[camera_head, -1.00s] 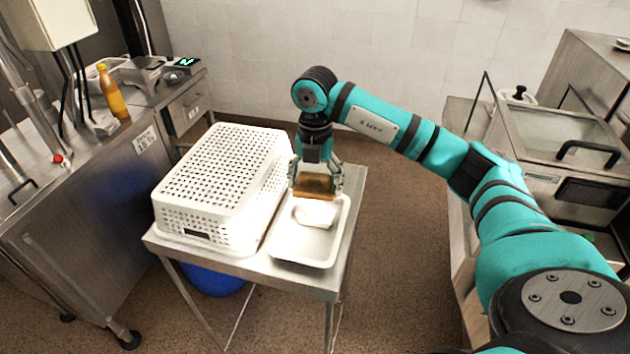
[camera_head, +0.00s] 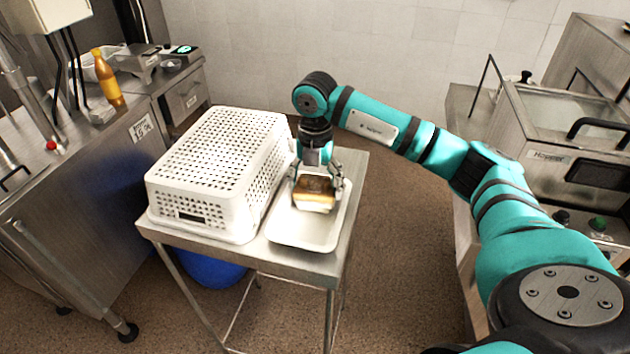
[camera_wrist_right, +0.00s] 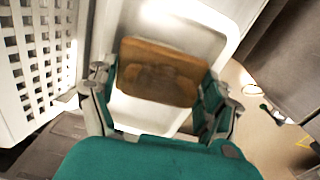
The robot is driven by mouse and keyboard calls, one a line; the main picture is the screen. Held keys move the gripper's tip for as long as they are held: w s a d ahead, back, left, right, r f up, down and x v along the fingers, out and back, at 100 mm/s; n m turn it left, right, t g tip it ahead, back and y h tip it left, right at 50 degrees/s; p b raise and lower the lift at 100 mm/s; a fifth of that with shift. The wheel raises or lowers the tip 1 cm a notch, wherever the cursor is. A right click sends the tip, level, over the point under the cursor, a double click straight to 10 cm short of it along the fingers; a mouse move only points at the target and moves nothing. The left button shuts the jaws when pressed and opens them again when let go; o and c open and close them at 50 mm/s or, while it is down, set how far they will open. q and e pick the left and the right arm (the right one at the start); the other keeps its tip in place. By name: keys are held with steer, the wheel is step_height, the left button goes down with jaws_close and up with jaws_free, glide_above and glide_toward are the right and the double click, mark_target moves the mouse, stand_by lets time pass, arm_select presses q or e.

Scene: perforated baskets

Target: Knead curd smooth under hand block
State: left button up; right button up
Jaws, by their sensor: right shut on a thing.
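My right gripper (camera_head: 317,184) is shut on a brown wooden hand block (camera_head: 314,187) over the white tray (camera_head: 300,232). The pale curd (camera_head: 314,204) shows as a strip beneath the block's front side, and most of it is hidden under the block. The block appears to rest on the curd, though I cannot see the contact clearly. In the right wrist view the block (camera_wrist_right: 159,72) sits between the two fingers, above the tray (camera_wrist_right: 202,40). My left gripper is not in view.
A white perforated basket (camera_head: 215,175) stands left of the tray on the steel table (camera_head: 300,264). A steel counter at left holds an orange bottle (camera_head: 107,78). Steel equipment (camera_head: 560,120) stands at right. Clear floor lies beyond the table.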

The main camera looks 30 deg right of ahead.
steer(key=shift+f+b, duration=0.35)
steer(key=shift+f, duration=0.2)
stand_by(1.4)
steer(key=shift+r, duration=0.15)
steer(key=shift+r+p, duration=2.45)
steer(key=shift+r, duration=1)
steer(key=shift+f, duration=0.2)
steer(key=shift+f+b, duration=2.15)
steer(key=shift+f, duration=0.7)
steer(key=shift+f+b, duration=0.4)
steer(key=shift+f, duration=0.15)
steer(key=shift+r, duration=0.1)
